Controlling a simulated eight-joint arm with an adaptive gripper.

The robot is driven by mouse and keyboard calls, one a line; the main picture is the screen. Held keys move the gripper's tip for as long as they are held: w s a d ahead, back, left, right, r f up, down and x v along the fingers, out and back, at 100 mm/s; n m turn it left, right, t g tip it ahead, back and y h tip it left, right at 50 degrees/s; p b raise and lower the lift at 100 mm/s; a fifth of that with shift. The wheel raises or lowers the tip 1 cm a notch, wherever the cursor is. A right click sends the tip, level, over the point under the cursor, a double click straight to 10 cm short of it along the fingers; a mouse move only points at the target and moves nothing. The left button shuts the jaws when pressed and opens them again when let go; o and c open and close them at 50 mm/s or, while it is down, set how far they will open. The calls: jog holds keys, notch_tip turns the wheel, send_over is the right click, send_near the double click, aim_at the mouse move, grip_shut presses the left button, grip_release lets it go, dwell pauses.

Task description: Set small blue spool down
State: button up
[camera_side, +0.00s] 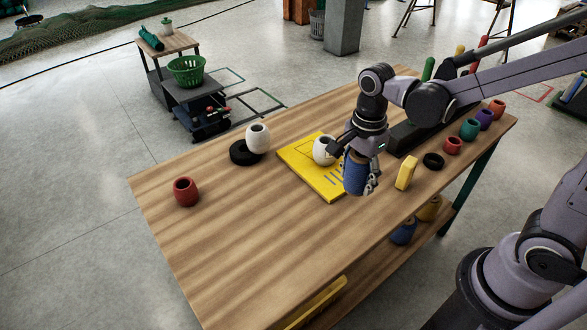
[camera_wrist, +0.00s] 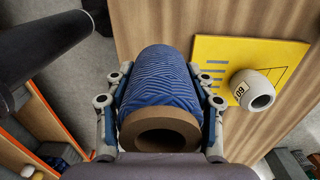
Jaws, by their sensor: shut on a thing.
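The small blue spool (camera_side: 355,173) is wound in blue twine. In the wrist view the blue spool (camera_wrist: 160,85) shows a brown core end facing the camera. My gripper (camera_side: 362,178) is shut on it, with fingers on both sides in the wrist view (camera_wrist: 160,98). In the side view the spool hangs roughly upright by the table's near right part, in front of the yellow board. Whether it touches the table cannot be told.
The wooden table (camera_side: 230,235) has a yellow board (camera_side: 325,190) with a white pot (camera_side: 323,152) on it. A red pot (camera_side: 186,191), a yellow block (camera_side: 406,172) and a black ring (camera_side: 433,161) stand apart. The front left is clear.

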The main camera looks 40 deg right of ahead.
jog(key=s+d, duration=0.2)
jog(key=d, duration=0.2)
jog(key=w+a+f, duration=0.1)
jog(key=a+f, duration=0.1)
jog(key=a, duration=0.1)
jog(key=w+a+f, duration=0.1)
jog(key=a+f, duration=0.1)
jog(key=a, duration=0.2)
jog(key=a+f, duration=0.3)
jog(key=a, duration=0.1)
jog(key=shift+w+a, duration=0.15)
jog(key=shift+w, duration=0.25)
jog(key=shift+a+f, duration=0.1)
jog(key=shift+f, duration=1.95)
jog(key=shift+f, duration=0.15)
jog(key=o, duration=1.2)
